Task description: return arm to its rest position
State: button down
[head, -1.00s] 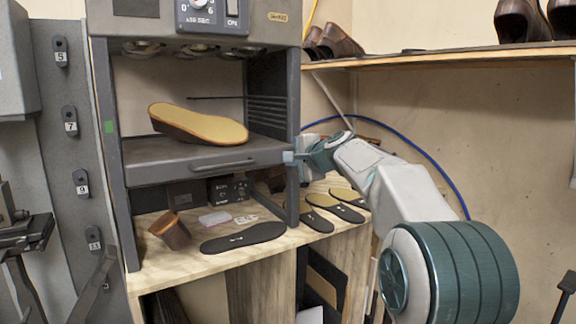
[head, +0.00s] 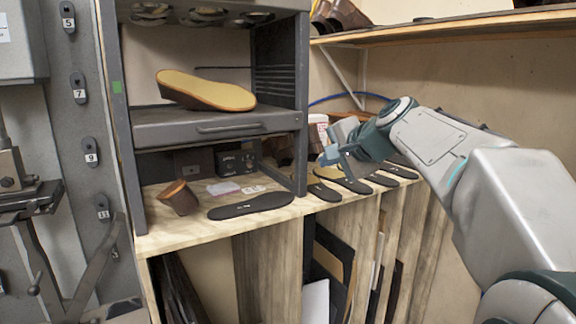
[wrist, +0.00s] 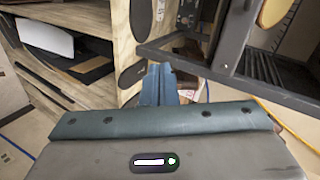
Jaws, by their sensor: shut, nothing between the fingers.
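My gripper (head: 330,157) hangs in the air to the right of the grey machine frame, over the wooden bench top. Its blue fingers are together and hold nothing; they also show in the wrist view (wrist: 159,84). My arm comes in from the lower right and is bent. The gripper is apart from the frame's right post. A tan-topped sole (head: 205,91) lies on the machine's grey shelf (head: 165,130), left of my gripper.
Black insoles lie on the wooden bench (head: 170,236); the longest is a black insole (head: 250,206) in front. An upper wooden shelf (head: 440,30) runs above my arm. A blue hose is behind.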

jog(key=s+d+f+n+g+h, duration=0.1)
jog(key=s+f+n+g+h, duration=0.2)
jog(key=s+f, duration=1.1)
jog(key=s+d+f+n+g+h, duration=0.2)
jog(key=s+f+n+g, duration=0.2)
jog(key=s+f, duration=1)
jog(key=s+n, duration=0.1)
jog(key=n, duration=0.2)
jog(key=shift+s+d+f+n+g+h, duration=0.25)
jog(key=shift+s+f+n+g+h, duration=0.05)
jog(key=shift+s+f+g+h, duration=0.1)
jog(key=shift+w+r, duration=0.1)
